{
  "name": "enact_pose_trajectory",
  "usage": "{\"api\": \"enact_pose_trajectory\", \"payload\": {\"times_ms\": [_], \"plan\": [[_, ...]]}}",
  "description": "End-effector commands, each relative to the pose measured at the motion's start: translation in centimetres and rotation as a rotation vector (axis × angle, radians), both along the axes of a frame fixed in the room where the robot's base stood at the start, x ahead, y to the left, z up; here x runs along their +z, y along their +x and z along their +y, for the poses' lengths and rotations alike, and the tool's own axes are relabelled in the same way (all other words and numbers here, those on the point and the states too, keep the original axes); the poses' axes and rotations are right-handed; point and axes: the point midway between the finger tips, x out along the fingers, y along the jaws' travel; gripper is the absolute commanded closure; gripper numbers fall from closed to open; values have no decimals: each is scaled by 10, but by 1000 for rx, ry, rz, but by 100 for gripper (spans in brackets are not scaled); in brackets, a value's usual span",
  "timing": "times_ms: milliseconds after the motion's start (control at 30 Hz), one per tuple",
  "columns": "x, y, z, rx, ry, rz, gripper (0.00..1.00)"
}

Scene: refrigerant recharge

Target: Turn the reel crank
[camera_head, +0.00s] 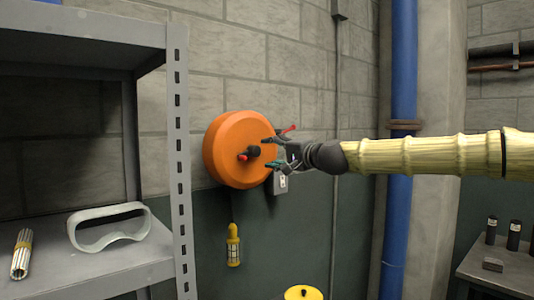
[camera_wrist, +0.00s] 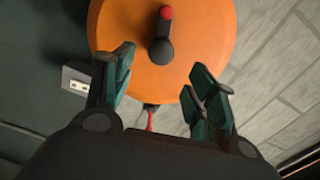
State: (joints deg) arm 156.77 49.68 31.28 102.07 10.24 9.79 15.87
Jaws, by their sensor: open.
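An orange round reel (camera_head: 238,150) is mounted on the block wall, left of my gripper in the head view. Its dark crank (camera_head: 252,152) sits at the centre of its face and has a red end. In the wrist view the reel (camera_wrist: 200,50) fills the upper middle, and the crank (camera_wrist: 161,45) points up with its red knob (camera_wrist: 165,13) at the top. My gripper (camera_head: 274,154) is open in front of the reel face. In the wrist view its fingertips (camera_wrist: 160,58) are spread to either side below the crank, with nothing between them. I cannot tell the exact gap to the crank.
A grey metal shelf (camera_head: 180,160) stands to the left, with goggles (camera_head: 108,226) and a bundle of sticks (camera_head: 21,254) on it. A yellow caged lamp (camera_head: 233,246) hangs below the reel. A wall outlet (camera_head: 281,182) is beside the reel. A blue pipe (camera_head: 402,80) runs to the right.

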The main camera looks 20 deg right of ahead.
Motion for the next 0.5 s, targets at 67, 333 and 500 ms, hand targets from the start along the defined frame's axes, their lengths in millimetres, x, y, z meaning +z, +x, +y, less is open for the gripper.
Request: {"api": "enact_pose_trajectory", "payload": {"times_ms": [67, 333, 500], "plan": [[2, -9, -4, -1, 1, -2, 43], [2, -31, -13, -1, 0, -1, 43], [2, -38, -16, -2, 3, -1, 43]]}}
